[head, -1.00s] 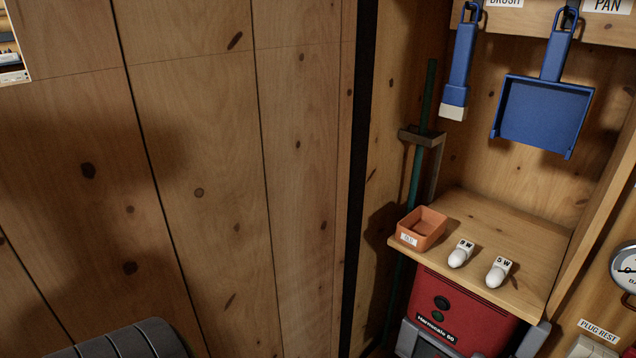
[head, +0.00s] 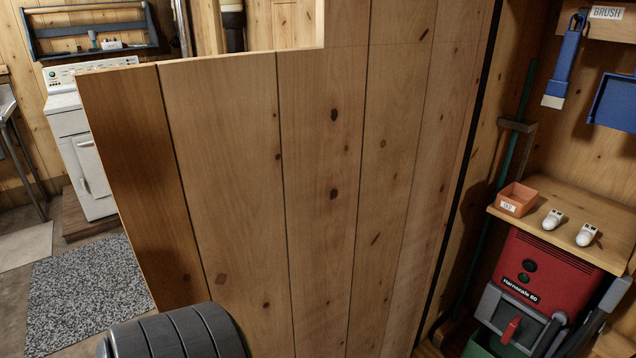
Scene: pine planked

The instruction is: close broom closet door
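The broom closet door (head: 310,190) is a tall pine planked panel filling the middle of the head view. It stands open, its free edge at the left, with a step cut in its top edge. A dark gap runs down its right side, beside the closet opening. The closet interior (head: 600,150) shows at the right. A dark grey ribbed rounded part (head: 175,335), which looks like part of my own arm, is at the bottom left in front of the door. Neither gripper shows. Contact with the door cannot be seen.
Inside the closet are a blue brush (head: 565,60), a blue dustpan (head: 615,102), a green pole (head: 515,130), an orange box (head: 517,198), two white bulbs (head: 570,228) and a red machine (head: 545,275). Beyond the door are a white appliance (head: 85,150) and a speckled rug (head: 85,290).

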